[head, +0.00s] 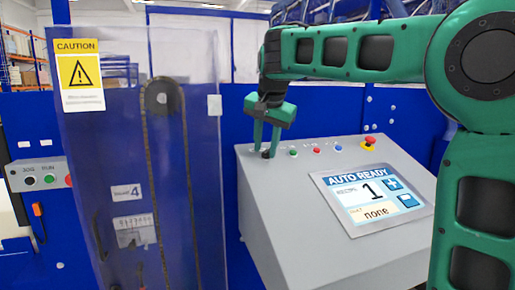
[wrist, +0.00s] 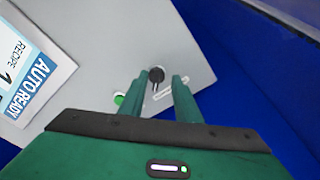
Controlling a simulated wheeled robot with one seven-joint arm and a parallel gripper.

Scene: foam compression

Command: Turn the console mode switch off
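The mode switch is a small black knob (wrist: 156,75) on the grey console (head: 300,220), at the left end of its button row. It also shows low between the fingers in the head view (head: 266,154). My green gripper (head: 266,148) points down over this knob. In the wrist view my gripper (wrist: 159,82) has its two fingers apart, one on either side of the knob, with gaps showing; contact is not visible. The console screen (head: 371,198) reads AUTO READY, 1 and none.
A green button (head: 293,152) sits just right of the switch, then red and blue buttons and a red emergency stop (head: 369,141) on yellow. A clear guard panel (head: 120,200) with a caution sign stands left. A JOG/RUN box (head: 38,175) is at far left.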

